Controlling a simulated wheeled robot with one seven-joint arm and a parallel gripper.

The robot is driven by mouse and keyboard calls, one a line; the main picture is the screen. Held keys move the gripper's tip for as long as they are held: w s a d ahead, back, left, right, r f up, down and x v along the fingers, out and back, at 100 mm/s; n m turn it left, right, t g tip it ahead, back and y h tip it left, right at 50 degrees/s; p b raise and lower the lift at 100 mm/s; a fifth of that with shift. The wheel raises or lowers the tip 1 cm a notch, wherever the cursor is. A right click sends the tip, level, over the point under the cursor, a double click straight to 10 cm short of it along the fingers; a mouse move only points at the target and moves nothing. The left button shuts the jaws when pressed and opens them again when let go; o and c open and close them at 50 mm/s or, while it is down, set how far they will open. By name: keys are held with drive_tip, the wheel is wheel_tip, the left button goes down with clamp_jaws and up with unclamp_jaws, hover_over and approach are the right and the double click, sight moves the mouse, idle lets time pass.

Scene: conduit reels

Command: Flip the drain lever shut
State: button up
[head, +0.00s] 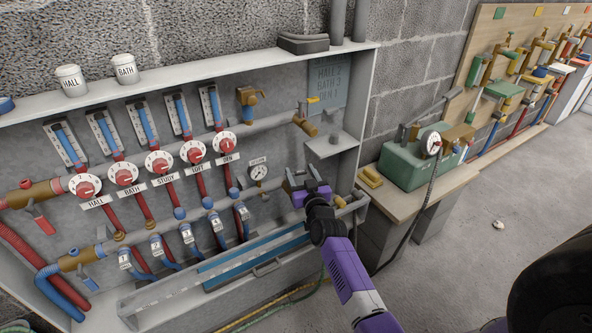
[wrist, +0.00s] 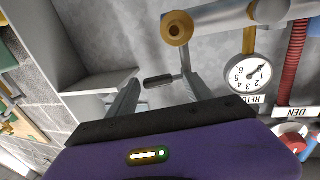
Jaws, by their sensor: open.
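My gripper (head: 301,181) is open at the right part of the wall cabinet, just right of the return gauge (head: 259,173). In the wrist view its two fingers (wrist: 160,86) point at a short dark-gripped lever (wrist: 158,80), which appears between the fingertips. I take this for the drain lever. It lies sideways on a thin stem off the grey pipe, near a brass end fitting (wrist: 175,30). I cannot tell whether a finger touches it.
The return gauge (wrist: 248,75) and the red DEN hose (wrist: 295,50) are close beside the gripper. A small shelf (head: 332,144) juts out above it. A brass valve with a yellow lever (head: 313,99) sits higher. A bench with a green box (head: 405,165) stands right.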

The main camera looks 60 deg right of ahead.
sight(300, 171)
drive_tip(key=shift+b+x, duration=0.35)
drive_tip(key=shift+x, duration=1.5)
drive_tip(key=shift+s, duration=0.1)
clamp_jaws()
drive_tip(key=shift+d, duration=0.1)
drive_tip(key=shift+f+b, duration=0.15)
drive_tip(key=shift+b, duration=0.6)
